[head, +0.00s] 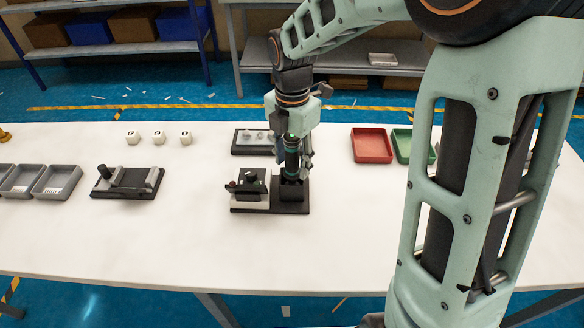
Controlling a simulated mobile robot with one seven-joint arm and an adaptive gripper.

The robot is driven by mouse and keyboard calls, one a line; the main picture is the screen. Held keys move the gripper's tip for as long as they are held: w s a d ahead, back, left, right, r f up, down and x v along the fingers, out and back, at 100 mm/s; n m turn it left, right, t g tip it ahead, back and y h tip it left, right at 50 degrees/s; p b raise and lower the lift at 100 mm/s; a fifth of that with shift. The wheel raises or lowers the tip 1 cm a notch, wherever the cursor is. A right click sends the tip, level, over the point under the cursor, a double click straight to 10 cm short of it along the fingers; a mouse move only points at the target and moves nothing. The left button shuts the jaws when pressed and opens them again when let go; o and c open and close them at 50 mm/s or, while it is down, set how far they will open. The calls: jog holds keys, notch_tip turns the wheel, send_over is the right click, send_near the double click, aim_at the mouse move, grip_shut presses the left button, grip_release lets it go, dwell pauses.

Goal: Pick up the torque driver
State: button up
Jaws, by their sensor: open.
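The torque driver (291,158) is a dark upright cylinder with green bands and a small green light on top. It stands in a black holder on a dark base plate (292,208) near the middle of the white table. My gripper (293,160) points down at the driver, with fingers around or beside its upper part. The jaws are open. The far finger is partly hidden by the driver, so I cannot tell whether either finger touches it.
On the table (200,240) are a fixture (128,183), grey trays (58,181), white cubes (159,137), a dark block with knobs (250,150), a red tray (371,145) and a green tray (402,146). My arm covers the right side. The front of the table is clear.

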grip_shut()
jog(key=shift+w, duration=0.1)
jog(key=shift+r, duration=0.1)
